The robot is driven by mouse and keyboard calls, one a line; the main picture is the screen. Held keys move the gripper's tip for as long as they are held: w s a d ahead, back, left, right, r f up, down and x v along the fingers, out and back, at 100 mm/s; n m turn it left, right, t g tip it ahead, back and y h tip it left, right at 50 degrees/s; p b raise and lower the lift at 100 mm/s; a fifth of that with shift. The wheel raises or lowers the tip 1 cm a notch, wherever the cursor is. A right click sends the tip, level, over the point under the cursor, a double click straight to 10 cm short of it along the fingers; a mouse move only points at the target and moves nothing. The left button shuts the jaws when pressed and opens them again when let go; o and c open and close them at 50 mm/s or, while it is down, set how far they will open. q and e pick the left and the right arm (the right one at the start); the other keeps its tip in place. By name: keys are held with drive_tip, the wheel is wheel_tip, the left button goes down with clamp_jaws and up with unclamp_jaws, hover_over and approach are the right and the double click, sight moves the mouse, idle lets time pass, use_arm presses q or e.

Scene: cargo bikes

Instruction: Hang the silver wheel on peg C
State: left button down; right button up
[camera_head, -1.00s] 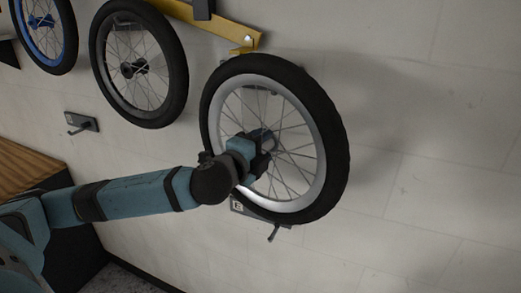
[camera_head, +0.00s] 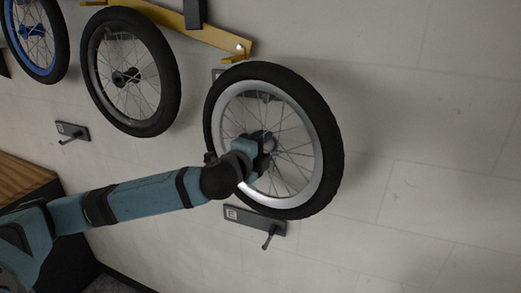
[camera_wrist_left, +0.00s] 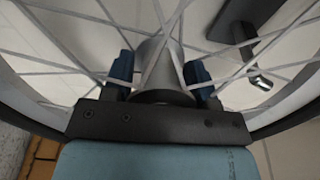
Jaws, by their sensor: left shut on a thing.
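The silver wheel (camera_head: 329,140), with a black tyre and bright rim, hangs in the air in front of the wall at centre right in the head view. My left gripper (camera_head: 262,150) is shut on its hub. In the left wrist view the two blue fingertips (camera_wrist_left: 160,72) sit either side of the hub, with spokes around them. A dark peg plate (camera_head: 262,96) shows partly through the spokes; its letter is not readable. I cannot make out a peg marked C. My right gripper is not in view.
A plate marked E (camera_head: 240,218) with a peg is just below the wheel. An empty peg plate (camera_head: 72,131) is at left. A dark-rimmed wheel (camera_head: 172,95) and a blue-rimmed wheel (camera_head: 62,45) hang near a yellow bar (camera_head: 225,38). The wall at right is bare.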

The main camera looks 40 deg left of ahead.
use_arm(q)
drive_tip(key=shift+w+a, duration=0.2)
drive_tip(key=shift+w, duration=0.55)
drive_tip(key=shift+w+a, duration=0.15)
drive_tip(key=shift+w, duration=0.6)
drive_tip(key=shift+w+a+f+b, duration=0.15)
drive_tip(key=shift+w+f+b, duration=0.3)
drive_tip(key=shift+w+f, duration=0.3)
drive_tip(key=shift+f, duration=0.15)
